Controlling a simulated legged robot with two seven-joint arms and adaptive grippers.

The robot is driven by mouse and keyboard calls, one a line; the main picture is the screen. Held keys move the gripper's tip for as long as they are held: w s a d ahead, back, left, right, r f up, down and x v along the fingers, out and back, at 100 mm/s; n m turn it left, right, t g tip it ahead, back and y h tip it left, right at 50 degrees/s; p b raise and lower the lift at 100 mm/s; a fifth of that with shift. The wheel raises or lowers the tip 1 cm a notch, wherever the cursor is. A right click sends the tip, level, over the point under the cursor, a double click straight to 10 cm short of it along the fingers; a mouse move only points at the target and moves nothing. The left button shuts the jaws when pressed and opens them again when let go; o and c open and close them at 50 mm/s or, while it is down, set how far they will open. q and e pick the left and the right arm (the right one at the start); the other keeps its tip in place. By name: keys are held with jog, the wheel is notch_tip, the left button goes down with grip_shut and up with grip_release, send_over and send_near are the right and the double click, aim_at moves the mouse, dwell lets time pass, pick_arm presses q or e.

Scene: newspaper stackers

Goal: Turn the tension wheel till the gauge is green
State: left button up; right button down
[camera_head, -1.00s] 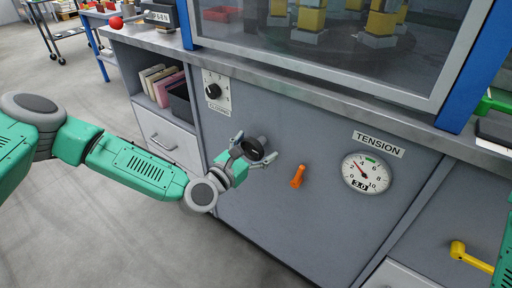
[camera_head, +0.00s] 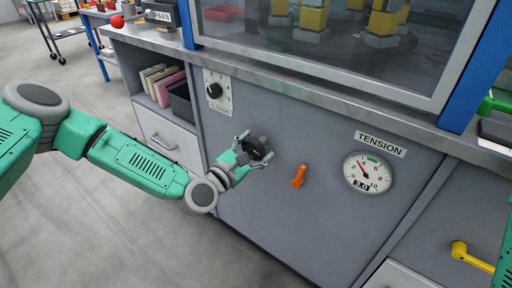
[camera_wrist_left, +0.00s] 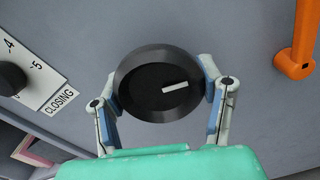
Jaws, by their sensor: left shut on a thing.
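The tension wheel, a round black knob with a white mark, sits on the grey cabinet front in the head view (camera_head: 257,148). It also shows in the left wrist view (camera_wrist_left: 150,82), its white mark pointing right. My left gripper (camera_head: 253,150) has its fingers on both sides of the wheel and is shut on it. The tension gauge (camera_head: 368,173) is a white dial at the right under a TENSION label (camera_head: 380,144). Its red needle points to the upper left, left of the green band at the top, and its readout shows 3.0.
An orange lever (camera_head: 299,177) sticks out right of the wheel. A black CLOSING dial (camera_head: 214,90) is up and left. A yellow handle (camera_head: 470,257) is at the lower right. A metal counter edge (camera_head: 300,85) runs above the panel.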

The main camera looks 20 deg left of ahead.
pick_arm(q)
jog(key=m, duration=0.4)
jog(key=shift+w+r+m, duration=0.1)
jog(key=shift+r+m, duration=0.1)
jog(key=shift+m, duration=0.1)
jog(key=m+p, duration=0.1)
jog(key=m, duration=0.4)
jog(key=m+p, duration=0.2)
jog(key=m, duration=0.4)
jog(key=shift+d+m, duration=0.1)
jog(key=shift+m, duration=0.3)
jog(key=m, duration=0.2)
jog(key=m+p, duration=0.1)
jog(key=shift+s+f+m, duration=0.15)
jog(key=shift+s+m, duration=0.05)
jog(key=shift+m, duration=0.2)
jog(key=shift+f+m+p, duration=0.1)
jog(key=shift+m+p, duration=0.2)
jog(key=shift+s+f, duration=0.1)
jog(key=o, duration=1)
jog(key=shift+o, duration=0.8)
jog(key=shift+w, duration=0.2)
